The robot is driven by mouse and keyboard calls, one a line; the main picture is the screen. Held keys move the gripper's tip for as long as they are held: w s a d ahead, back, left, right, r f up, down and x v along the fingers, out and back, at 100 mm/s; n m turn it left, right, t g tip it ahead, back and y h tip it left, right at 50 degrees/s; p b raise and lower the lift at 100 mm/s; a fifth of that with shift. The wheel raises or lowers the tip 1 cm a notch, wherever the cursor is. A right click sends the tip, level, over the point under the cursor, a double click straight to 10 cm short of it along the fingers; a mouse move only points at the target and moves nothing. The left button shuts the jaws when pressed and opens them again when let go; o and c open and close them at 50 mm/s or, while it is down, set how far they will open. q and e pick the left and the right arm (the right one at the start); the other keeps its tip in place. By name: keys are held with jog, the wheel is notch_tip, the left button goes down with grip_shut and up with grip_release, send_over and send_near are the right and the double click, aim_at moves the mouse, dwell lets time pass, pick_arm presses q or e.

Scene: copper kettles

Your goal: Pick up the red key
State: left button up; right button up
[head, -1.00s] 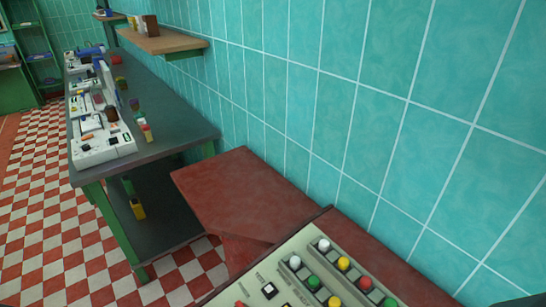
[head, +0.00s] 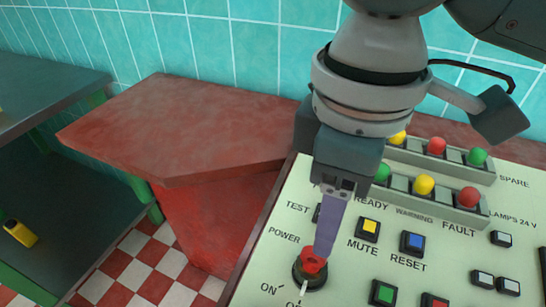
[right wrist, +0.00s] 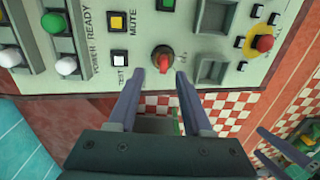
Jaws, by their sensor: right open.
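The red key (head: 313,262) sits in a round dark switch beside the POWER and ON labels on a cream control panel (head: 270,250). It also shows in the right wrist view (right wrist: 163,58). My right gripper (head: 324,245) points down at the panel, its tips close to the key in the head view; one finger hides the other there. In the right wrist view the gripper (right wrist: 157,75) is open and empty, with the key just beyond and between its fingertips. Purple finger-like bars (right wrist: 285,150) at the lower right look like my left gripper.
Close by are the yellow MUTE button (head: 369,228), blue RESET button (head: 412,242) and green button (head: 383,292). Rows of coloured lamps (head: 424,184) stand behind. A red table (head: 190,130) adjoins the panel's left, against the tiled wall. A dark bench (head: 50,90) is further left.

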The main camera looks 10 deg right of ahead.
aim_at(313, 261)
jog(key=shift+f, duration=0.95)
jog(key=f, duration=0.3)
jog(key=a+f, duration=0.1)
jog(key=f, duration=0.1)
jog(key=shift+b, duration=0.4)
jog(key=shift+c, duration=0.3)
grip_shut()
